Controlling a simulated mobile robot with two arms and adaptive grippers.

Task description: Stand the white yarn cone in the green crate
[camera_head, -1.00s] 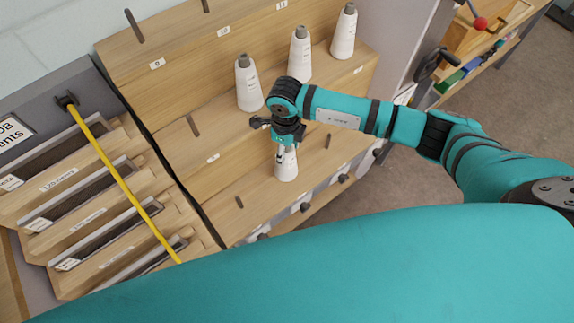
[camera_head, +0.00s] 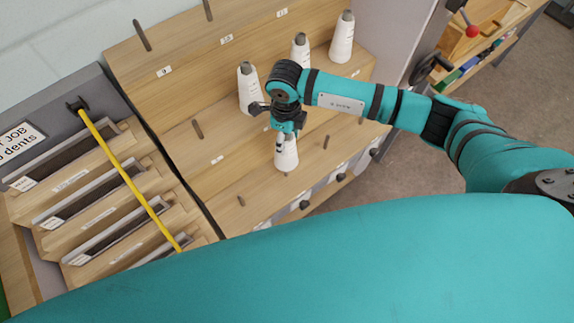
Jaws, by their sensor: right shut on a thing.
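My right gripper (camera_head: 286,128) is shut on the top of a white yarn cone (camera_head: 286,154), at the lowest step of the wooden peg rack. The cone is upright, and its base appears slightly raised off the step. The gripper covers the cone's tip. My left gripper is not in view. The green crate cannot be made out; only a small green patch shows at the lower left corner, too little to identify.
Other white cones stand on the rack: one at left (camera_head: 248,92), one in the middle (camera_head: 300,50), one at right (camera_head: 342,40). Bare pegs stick up from the wooden rack (camera_head: 190,95). A yellow rod (camera_head: 130,187) crosses slotted wooden holders at left.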

